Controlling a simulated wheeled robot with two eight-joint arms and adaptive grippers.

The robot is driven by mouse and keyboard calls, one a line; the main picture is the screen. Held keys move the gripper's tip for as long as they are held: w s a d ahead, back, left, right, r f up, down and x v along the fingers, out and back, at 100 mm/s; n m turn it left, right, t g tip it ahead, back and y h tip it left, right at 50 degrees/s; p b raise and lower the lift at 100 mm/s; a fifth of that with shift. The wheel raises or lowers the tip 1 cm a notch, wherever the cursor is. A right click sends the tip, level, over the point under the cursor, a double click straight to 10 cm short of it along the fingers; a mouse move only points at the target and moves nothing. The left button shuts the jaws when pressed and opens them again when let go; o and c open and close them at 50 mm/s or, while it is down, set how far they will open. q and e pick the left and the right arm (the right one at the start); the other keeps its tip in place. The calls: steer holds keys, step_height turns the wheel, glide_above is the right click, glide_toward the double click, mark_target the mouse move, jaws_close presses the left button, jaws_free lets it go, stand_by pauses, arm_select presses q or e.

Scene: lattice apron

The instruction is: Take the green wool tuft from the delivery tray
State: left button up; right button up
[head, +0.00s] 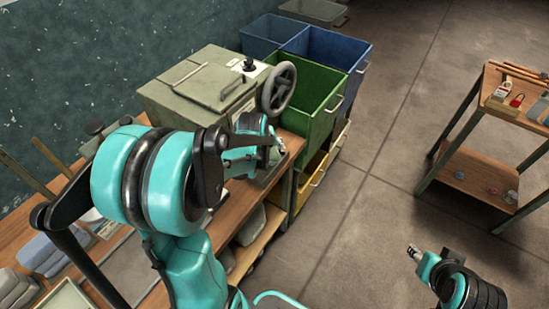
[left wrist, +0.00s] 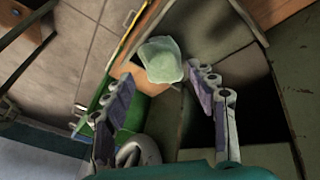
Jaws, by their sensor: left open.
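The pale green wool tuft (left wrist: 161,60) shows in the left wrist view, just beyond my left fingertips and roughly between them. My left gripper (left wrist: 161,90) is open, with nothing between its fingers. The tuft is hidden there behind my arm and gripper. I cannot tell exactly how the tuft rests. My right gripper (head: 413,250) is at the lower right over the floor, too small to judge.
The grey-green machine (head: 195,90) with a handwheel (head: 279,90) stands close behind the left gripper. Green (head: 318,105) and blue (head: 340,48) bins stand beyond the bench end. A wooden table (head: 515,105) with small items is at right. The floor between is clear.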

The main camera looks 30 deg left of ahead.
mark_target(271, 154)
arm_select(q)
steer(key=b+x, duration=0.2)
steer(key=x, duration=0.3)
steer(key=shift+a+f, duration=0.15)
steer(key=shift+f, duration=0.05)
steer(key=shift+r, duration=0.1)
steer(key=c, duration=0.7)
steer(key=shift+c, duration=0.2)
